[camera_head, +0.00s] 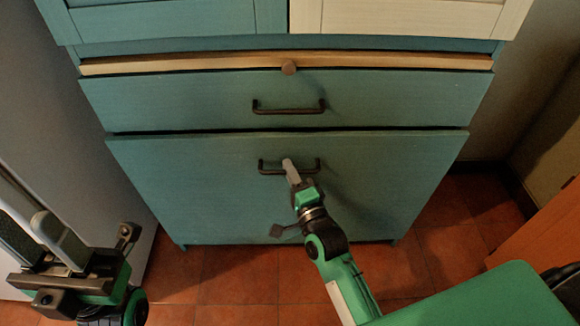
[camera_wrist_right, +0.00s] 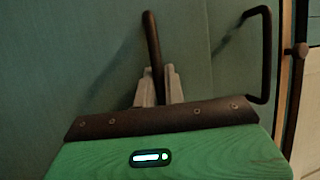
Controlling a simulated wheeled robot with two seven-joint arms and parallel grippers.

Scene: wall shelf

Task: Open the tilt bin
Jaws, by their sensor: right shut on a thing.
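The tilt bin (camera_head: 190,190) is the large lower teal front of the cabinet in the head view. Its dark bar handle (camera_head: 270,168) is near its top edge. A thin dark line runs between the bin front and the drawer above, and I cannot tell whether the bin is tilted at all. My right gripper (camera_head: 290,168) is at the middle of this handle. In the right wrist view, its two pale fingers (camera_wrist_right: 160,88) are closed around the handle bar (camera_wrist_right: 152,40). My left gripper (camera_head: 40,240) is at the lower left, its fingers apart and empty, away from the cabinet.
A pale panel (camera_head: 120,160) stands close on the left. Tiled floor (camera_head: 230,285) lies in front.

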